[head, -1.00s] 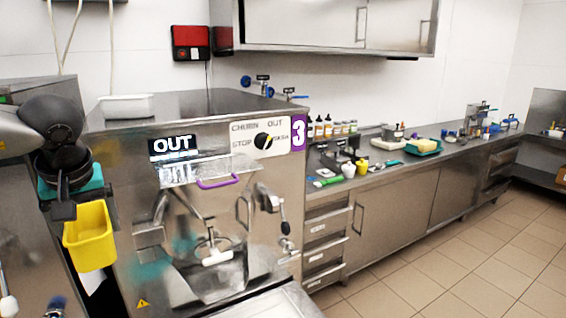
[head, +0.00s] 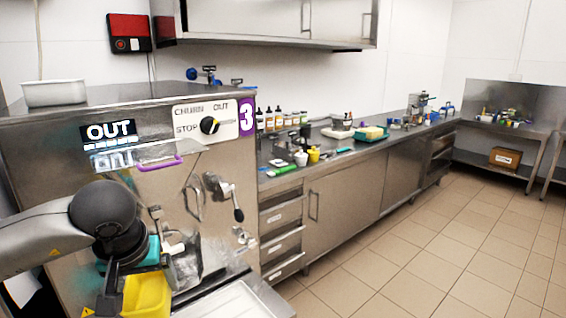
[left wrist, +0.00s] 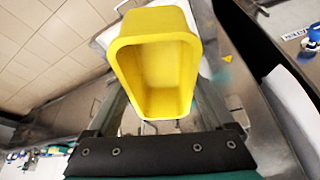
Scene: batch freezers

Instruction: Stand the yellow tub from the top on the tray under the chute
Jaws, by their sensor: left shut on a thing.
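My left gripper (head: 122,284) is shut on the yellow tub (head: 147,296) in front of the freezer. The tub's bottom is cut off by the lower frame edge. In the left wrist view the tub (left wrist: 155,62) is open, empty and between the fingers. The metal tray (head: 238,300) lies low on the freezer's front, to the right of the tub, partly out of frame. The chute area (head: 184,268) is partly hidden behind my arm and the tub. I cannot tell the tub's height above the tray. My right gripper is not in view.
The steel freezer (head: 222,150) marked 3 has a purple handle (head: 160,163), a black knob (head: 209,125) and a lever (head: 225,195) on its front. A white tub (head: 54,92) stands on top. A counter with small items runs to the right; the floor there is clear.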

